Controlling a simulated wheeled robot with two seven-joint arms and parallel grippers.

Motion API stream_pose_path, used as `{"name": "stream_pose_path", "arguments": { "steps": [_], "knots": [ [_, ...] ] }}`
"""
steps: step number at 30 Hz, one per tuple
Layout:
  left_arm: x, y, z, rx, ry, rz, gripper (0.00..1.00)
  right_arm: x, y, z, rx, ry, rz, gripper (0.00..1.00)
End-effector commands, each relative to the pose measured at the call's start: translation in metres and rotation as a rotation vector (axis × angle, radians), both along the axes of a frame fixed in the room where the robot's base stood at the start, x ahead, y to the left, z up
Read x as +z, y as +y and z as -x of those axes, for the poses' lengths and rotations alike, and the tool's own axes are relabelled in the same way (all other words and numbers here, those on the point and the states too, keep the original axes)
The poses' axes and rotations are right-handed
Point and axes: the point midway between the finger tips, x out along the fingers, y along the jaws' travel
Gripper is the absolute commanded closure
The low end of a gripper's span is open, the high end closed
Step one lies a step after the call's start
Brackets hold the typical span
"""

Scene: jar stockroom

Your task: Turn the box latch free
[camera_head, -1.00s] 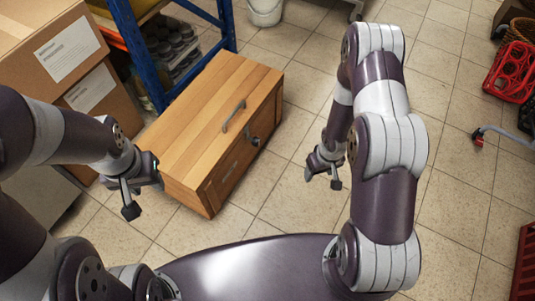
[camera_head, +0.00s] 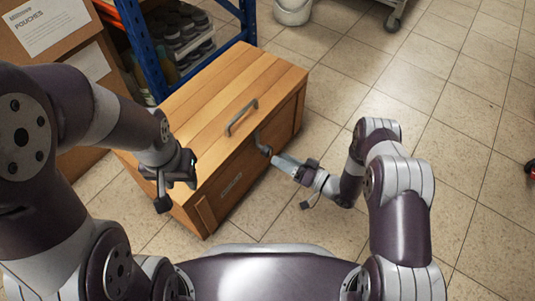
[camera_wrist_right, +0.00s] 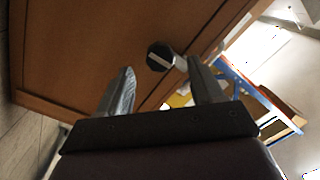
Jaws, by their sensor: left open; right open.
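The wooden box (camera_head: 225,95) stands on the floor with its lid shut and a grey handle (camera_head: 241,117) on top. Its latch (camera_head: 263,144), a small grey metal piece, is on the front face near the lid edge. In the right wrist view the latch (camera_wrist_right: 160,57) shows a dark round disc with a light bar, just ahead of the fingertips and roughly between them. My right gripper (camera_head: 288,183) is open and empty, in front of the latch; contact cannot be told. My left gripper (camera_head: 178,187) is open and empty, near the box's left end.
A blue-framed shelf (camera_head: 150,55) with several jars stands behind the box. Cardboard boxes (camera_head: 60,40) are stacked at the back left. A white bucket (camera_head: 292,10) and a wheeled stand (camera_head: 392,20) are at the back.

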Motion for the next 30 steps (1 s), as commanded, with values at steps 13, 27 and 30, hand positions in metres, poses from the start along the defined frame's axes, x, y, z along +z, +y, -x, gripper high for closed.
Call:
{"name": "stream_pose_path", "arguments": {
  "steps": [13,27,30],
  "knots": [
    [-0.035,0.000,0.000,0.000,0.000,0.000,0.57,-0.001,0.054,-0.035,-0.001,0.000,0.002,0.33],
    [-0.034,0.000,0.000,0.000,0.000,0.000,0.57,-0.001,0.054,-0.035,-0.002,0.000,0.002,0.89],
    [-0.034,0.000,0.000,0.000,0.000,0.000,0.57,0.000,0.054,-0.035,-0.002,-0.001,0.003,0.89]
  ]
}}
